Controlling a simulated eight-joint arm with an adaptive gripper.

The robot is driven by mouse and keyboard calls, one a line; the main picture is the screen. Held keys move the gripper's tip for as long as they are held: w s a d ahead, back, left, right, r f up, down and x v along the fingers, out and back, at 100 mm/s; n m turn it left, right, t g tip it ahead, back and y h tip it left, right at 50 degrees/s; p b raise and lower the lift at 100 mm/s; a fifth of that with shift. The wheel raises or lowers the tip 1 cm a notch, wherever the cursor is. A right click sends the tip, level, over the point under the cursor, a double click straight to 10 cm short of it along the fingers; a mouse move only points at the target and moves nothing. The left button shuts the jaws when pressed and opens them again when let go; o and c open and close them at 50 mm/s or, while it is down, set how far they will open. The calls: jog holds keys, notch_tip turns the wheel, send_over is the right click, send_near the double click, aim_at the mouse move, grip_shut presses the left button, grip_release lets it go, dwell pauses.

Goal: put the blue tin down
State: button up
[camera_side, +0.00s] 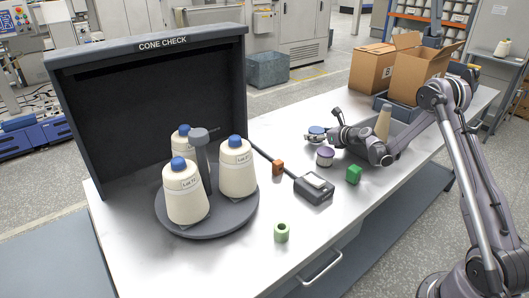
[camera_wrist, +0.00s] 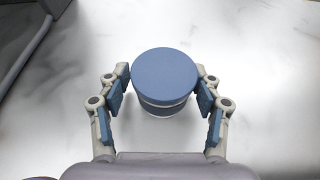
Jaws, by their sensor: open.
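The blue tin (camera_wrist: 165,77) is a short round tin with a flat blue lid and a pale band below. It stands upright on the white table, between the fingers of my gripper (camera_wrist: 160,95) in the wrist view. The fingers are open on either side of it; whether a pad touches its side I cannot tell. In the side view the blue tin (camera_side: 317,133) is at the back right of the table, with my gripper (camera_side: 322,137) at it and partly in front of it.
A purple-lidded tin (camera_side: 325,156) stands close in front of my gripper. Cones stand on a round turntable (camera_side: 235,222) at left. Cardboard boxes (camera_side: 372,70) stand behind right.

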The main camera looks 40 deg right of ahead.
jog(key=v, duration=0.2)
jog(key=shift+s+r, duration=0.25)
jog(key=shift+r, duration=0.2)
notch_tip(320, 180, up, 6)
jog(key=shift+w+a+r, duration=0.1)
jog(key=s+a+r+n+g+y, duration=0.1)
jog(key=s+a+r+n, duration=0.25)
jog(key=a+n, duration=0.25)
jog(key=s+a+r+n+g, duration=0.2)
jog(key=s+a+n, duration=0.25)
jog(key=a, duration=0.25)
jog(key=s+a+r+n+g+y, duration=0.1)
jog(key=s+a+r+n, duration=0.2)
jog(key=a+n, duration=0.35)
jog(key=s+a+f+n+g+h, duration=0.1)
jog(key=s+a+n, duration=0.3)
jog(key=s+n, duration=0.5)
jog(key=s+a+f+n+g+h, duration=0.1)
jog(key=s+a+n, duration=0.3)
jog(key=s+n, duration=0.6)
jog(key=shift+s+a+f+g, duration=0.15)
jog(key=shift+s+f+g, duration=0.15)
jog(key=shift+s+f, duration=0.5)
jog(key=shift+w+f, duration=0.1)
jog(key=shift+w, duration=0.05)
